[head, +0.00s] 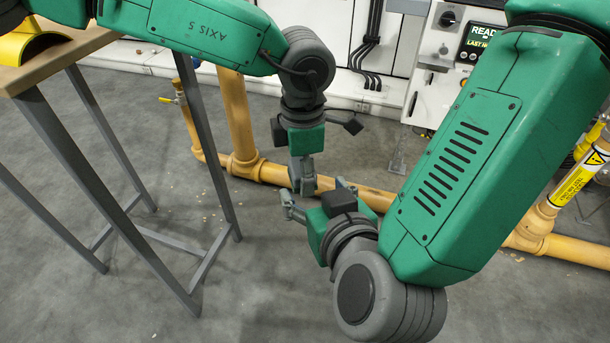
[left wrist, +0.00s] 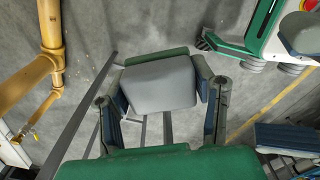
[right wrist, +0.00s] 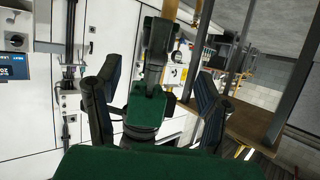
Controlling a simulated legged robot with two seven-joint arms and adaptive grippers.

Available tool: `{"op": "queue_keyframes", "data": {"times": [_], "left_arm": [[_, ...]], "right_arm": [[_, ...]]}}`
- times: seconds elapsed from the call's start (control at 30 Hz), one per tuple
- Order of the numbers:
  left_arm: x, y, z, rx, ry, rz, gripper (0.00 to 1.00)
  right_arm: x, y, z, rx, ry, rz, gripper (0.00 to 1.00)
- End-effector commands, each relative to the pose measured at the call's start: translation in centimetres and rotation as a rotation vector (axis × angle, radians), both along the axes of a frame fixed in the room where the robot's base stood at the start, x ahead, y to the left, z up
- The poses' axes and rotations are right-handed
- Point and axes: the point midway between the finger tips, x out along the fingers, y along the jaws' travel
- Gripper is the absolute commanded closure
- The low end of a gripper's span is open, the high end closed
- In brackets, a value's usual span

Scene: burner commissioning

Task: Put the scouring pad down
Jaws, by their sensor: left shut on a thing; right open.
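The scouring pad (left wrist: 160,86), a grey block with a green layer along its far edge, sits between the fingers of my left gripper (left wrist: 162,90) in the left wrist view. The fingers press on its two sides. In the head view my left gripper (head: 303,178) points down over open floor, right of the table, and the pad is hard to make out there. My right gripper (head: 318,198) is just below and to the right of it, with its fingers spread and nothing between them. In the right wrist view the open fingers of my right gripper (right wrist: 152,105) also show empty.
A wooden table (head: 75,44) with grey legs stands at the left, with a yellow curved piece (head: 25,40) on it. A yellow pipe (head: 270,172) runs along the floor behind my grippers. A white panel with a display (head: 480,42) stands at the back.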

Motion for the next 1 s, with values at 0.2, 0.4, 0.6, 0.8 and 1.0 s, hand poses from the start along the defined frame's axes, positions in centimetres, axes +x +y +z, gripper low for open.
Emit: {"op": "queue_keyframes", "data": {"times": [0.2,0.4,0.6,0.8,1.0], "left_arm": [[0.0,0.0,0.0,0.000,0.000,0.000,0.92],[0.0,0.0,0.0,0.000,-0.001,0.000,0.92],[0.0,0.0,0.1,0.000,-0.001,0.000,0.92],[0.0,0.0,0.1,0.000,-0.001,0.000,0.92],[0.0,0.0,0.1,-0.001,-0.001,0.000,0.92]], "right_arm": [[3.9,1.3,-1.7,0.002,0.002,-0.003,0.37],[6.5,2.3,-2.9,0.001,0.001,-0.002,0.37],[7.7,2.8,-3.4,0.000,0.000,0.001,0.37],[7.8,2.8,-3.5,0.000,0.000,0.001,0.37],[7.8,2.8,-3.5,0.000,0.001,0.001,0.72]]}}
